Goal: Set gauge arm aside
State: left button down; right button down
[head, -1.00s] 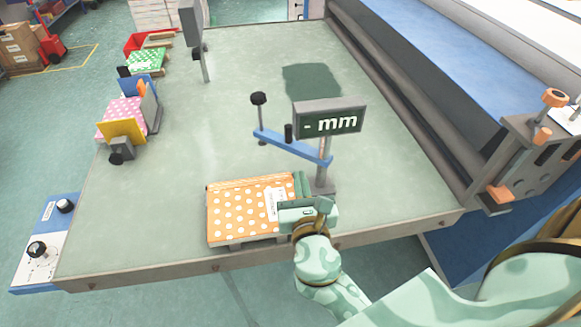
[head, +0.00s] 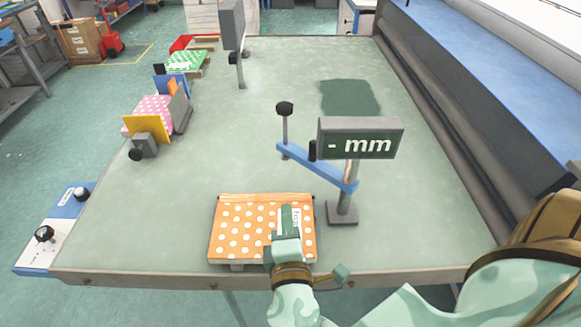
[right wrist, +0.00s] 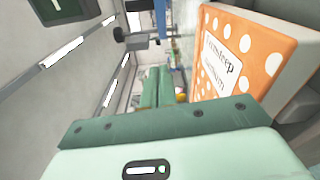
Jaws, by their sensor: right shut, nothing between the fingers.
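The blue gauge arm (head: 315,167) reaches out to the left from the post of the gauge stand (head: 343,212), with a black knob (head: 285,108) on a rod at its far end. The dark "- mm" display (head: 361,138) sits above it on the same stand. My right gripper (head: 289,218) is shut and empty in front of the stand and to its left, apart from the gauge arm. It overlaps the orange white-dotted bundle (head: 237,230) in the head view; I cannot tell if they touch. In the right wrist view, its fingers (right wrist: 156,88) are together beside the bundle (right wrist: 262,52). My left gripper is not in view.
Pink dotted cloth (head: 154,108) in a holder with a yellow plate stands at the left edge. A green dotted piece (head: 185,62) lies behind it. A second grey post display (head: 231,25) stands at the back. The table (head: 240,130) middle is clear.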

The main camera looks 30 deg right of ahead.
jog(key=shift+d+m, duration=0.1)
jog(key=shift+m, duration=0.7)
jog(key=shift+w+d, duration=0.15)
jog(key=shift+w, duration=0.15)
jog(key=p, duration=0.2)
send_near(297, 158)
jog(key=w, duration=0.4)
jog(key=shift+w+a+r, duration=0.2)
jog(key=shift+w+a, duration=0.05)
jog(key=shift+a, duration=0.15)
jog(key=shift+w+d, duration=0.2)
jog(key=shift+d, duration=0.9)
jog(key=shift+w+d+f, duration=0.1)
jog(key=shift+w+d, duration=0.1)
jog(key=shift+d, duration=0.45)
jog(key=shift+h, duration=0.3)
